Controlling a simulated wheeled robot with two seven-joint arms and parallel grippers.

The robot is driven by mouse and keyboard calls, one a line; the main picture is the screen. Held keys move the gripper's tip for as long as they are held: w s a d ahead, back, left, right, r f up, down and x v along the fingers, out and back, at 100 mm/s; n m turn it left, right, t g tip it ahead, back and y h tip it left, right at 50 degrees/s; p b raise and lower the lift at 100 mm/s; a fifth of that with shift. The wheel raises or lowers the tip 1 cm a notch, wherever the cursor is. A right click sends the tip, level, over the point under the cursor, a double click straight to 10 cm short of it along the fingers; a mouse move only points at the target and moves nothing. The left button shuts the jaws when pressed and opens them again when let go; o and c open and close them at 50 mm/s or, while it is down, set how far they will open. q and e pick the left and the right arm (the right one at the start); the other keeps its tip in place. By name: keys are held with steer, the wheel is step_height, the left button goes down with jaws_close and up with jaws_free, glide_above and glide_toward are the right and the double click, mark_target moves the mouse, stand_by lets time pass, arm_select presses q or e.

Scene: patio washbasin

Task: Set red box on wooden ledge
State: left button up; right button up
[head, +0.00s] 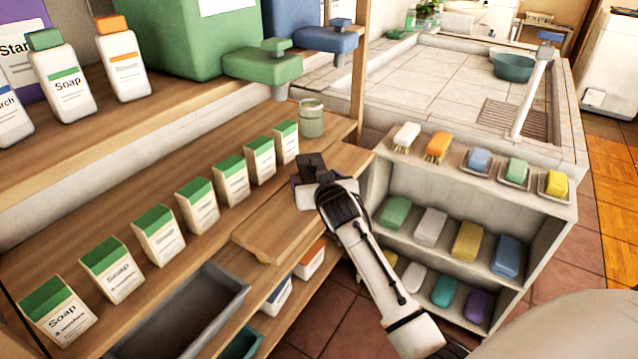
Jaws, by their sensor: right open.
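My right gripper (312,168) is over the right end of the wooden ledge (215,268), just right of the row of green-topped soap boxes. It is open, and its fingers are small and dark in this view. I see nothing held in it. A box with an orange-red top (311,259) is on the lower shelf, below the ledge and partly hidden by its edge. No other red box shows. My left gripper is not in view.
Several soap boxes (198,205) stand along the ledge, with a green jar (311,118) at its far end. A grey tray (180,315) is in front. White shelves (375,200) with soap bars stand at right, beside the tiled basin (430,80).

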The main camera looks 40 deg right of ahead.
steer(key=v, duration=1.2)
steer(key=shift+p, duration=0.45)
steer(key=s+a+f+n+g+y, duration=0.25)
steer(key=s+a+f, duration=0.2)
steer(key=s, duration=0.45)
steer(key=s+a+f+n+g+y, duration=0.15)
steer(key=s+a+f+g, duration=0.3)
steer(key=s, duration=0.55)
steer(key=s+a+f+n+g+y, duration=0.15)
steer(key=s+a+f, duration=0.3)
steer(key=s, duration=0.45)
steer(key=w+a+f+t+y, duration=0.2)
steer(key=w+a+f+t, duration=0.1)
steer(key=f, duration=0.9)
steer(key=shift+a+f+n+t, duration=0.2)
steer(key=shift+a+n+t, duration=0.3)
steer(key=shift+a, duration=0.45)
